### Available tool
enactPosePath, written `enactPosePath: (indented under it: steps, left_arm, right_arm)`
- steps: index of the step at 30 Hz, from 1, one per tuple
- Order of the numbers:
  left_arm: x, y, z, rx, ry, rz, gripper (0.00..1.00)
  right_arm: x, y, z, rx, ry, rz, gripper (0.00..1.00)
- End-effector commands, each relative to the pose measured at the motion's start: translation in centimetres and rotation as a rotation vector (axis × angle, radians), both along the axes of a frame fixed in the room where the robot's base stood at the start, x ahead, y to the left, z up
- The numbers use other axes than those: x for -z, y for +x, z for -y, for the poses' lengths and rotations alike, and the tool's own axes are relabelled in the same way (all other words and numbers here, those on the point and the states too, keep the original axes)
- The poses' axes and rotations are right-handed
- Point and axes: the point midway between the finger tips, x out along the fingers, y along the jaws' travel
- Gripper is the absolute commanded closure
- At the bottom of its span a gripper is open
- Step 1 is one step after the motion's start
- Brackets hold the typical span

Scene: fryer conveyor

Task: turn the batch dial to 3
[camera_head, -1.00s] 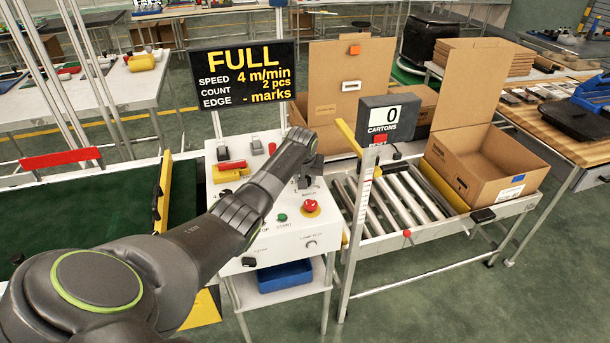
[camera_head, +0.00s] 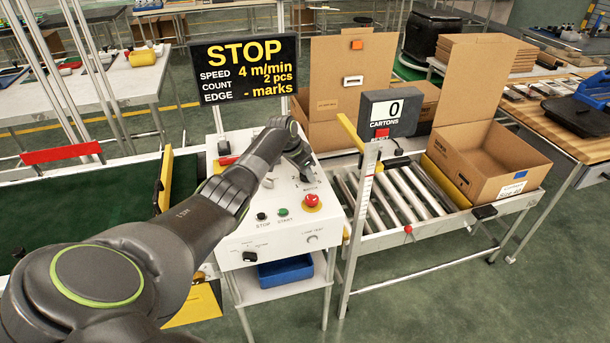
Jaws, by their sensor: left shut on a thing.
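The white control panel (camera_head: 262,231) stands mid-view. My left arm reaches across it from the left, and my left gripper (camera_head: 302,170) points down at its upper right part. The gripper is shut on the batch dial, which it hides almost fully; only small marks around the dial show, too small to read. The display (camera_head: 243,70) above reads STOP, speed 4 m/min, count 2 pcs, edge - marks. My right gripper is not in view.
The panel also has a red mushroom button (camera_head: 311,201), a green START button (camera_head: 283,212) and a black STOP button (camera_head: 261,216). A carton counter (camera_head: 389,114) reading 0 and a roller conveyor (camera_head: 392,209) stand to the right, with an open carton (camera_head: 485,178).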

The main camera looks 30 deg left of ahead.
Motion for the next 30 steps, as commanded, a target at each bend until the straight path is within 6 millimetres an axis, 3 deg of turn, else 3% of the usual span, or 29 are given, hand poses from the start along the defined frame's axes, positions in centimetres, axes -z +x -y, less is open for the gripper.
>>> enactPosePath:
  steps: [6,23,24,28,30]
  left_arm:
    - [0.09,0.05,-0.09,0.075,0.001,0.000,0.87]
    - [-0.04,0.03,-0.06,0.106,0.001,-0.001,0.87]
    - [-0.03,0.02,-0.08,0.106,0.001,-0.001,0.62]
    - [-0.04,0.03,-0.06,0.105,0.001,-0.001,0.45]
    - [-0.04,0.03,-0.06,0.105,0.001,-0.001,0.43]
  right_arm:
    - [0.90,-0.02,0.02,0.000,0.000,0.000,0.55]
    - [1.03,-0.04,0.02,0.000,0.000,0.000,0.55]
    - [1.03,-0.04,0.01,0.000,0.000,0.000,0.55]
    - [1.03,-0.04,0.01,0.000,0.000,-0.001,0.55]
    - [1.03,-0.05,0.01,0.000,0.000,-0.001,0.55]
